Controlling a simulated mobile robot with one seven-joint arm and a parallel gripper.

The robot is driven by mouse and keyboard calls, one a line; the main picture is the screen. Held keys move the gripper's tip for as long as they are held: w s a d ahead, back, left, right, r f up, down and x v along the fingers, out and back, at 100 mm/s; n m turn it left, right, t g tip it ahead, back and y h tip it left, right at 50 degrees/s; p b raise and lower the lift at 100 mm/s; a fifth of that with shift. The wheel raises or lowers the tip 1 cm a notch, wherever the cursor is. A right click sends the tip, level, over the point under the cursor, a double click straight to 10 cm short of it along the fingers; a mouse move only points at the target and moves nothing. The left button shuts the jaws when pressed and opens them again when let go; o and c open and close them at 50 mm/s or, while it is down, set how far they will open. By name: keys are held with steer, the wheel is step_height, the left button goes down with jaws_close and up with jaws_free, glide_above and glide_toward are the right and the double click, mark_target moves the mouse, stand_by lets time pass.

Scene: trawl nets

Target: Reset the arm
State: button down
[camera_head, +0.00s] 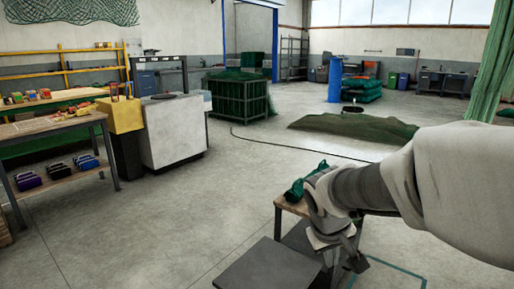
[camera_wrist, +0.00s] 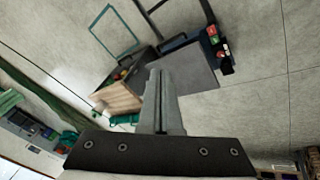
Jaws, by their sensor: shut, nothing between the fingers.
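My arm (camera_head: 375,185) reaches in from the right edge of the head view, bent downward at the wrist. My gripper (camera_head: 345,258) hangs low beside a small wood-topped stand (camera_head: 287,204), and its fingertips are hard to make out there. In the wrist view the two fingers of my gripper (camera_wrist: 158,72) lie together, with nothing between them. The wood top (camera_wrist: 117,97) shows left of the fingers, and a dark grey plate (camera_wrist: 190,72) shows beyond and to their right. I cannot tell whether the gripper touches the stand.
A green item (camera_head: 300,185) lies by the stand, partly behind my wrist. A flat grey surface (camera_head: 255,268) is at the front. A workbench (camera_head: 50,124) and a white cabinet (camera_head: 172,130) stand left. A green net heap (camera_head: 355,127) lies beyond; the middle floor is open.

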steer(key=s+a+r+m+t+y, duration=0.1)
steer(key=s+r, duration=0.2)
steer(key=s, duration=0.5)
steer(key=s+r+m+t+y, duration=0.1)
steer(key=s+r+m, duration=0.15)
steer(key=s, duration=0.55)
step_height(320, 180, up, 23)
steer(key=p, duration=2.2)
steer(key=shift+s+a+n+y, duration=0.3)
steer(key=shift+s+n, duration=0.05)
steer(key=shift+n, duration=0.1)
steer(key=shift+d, duration=0.1)
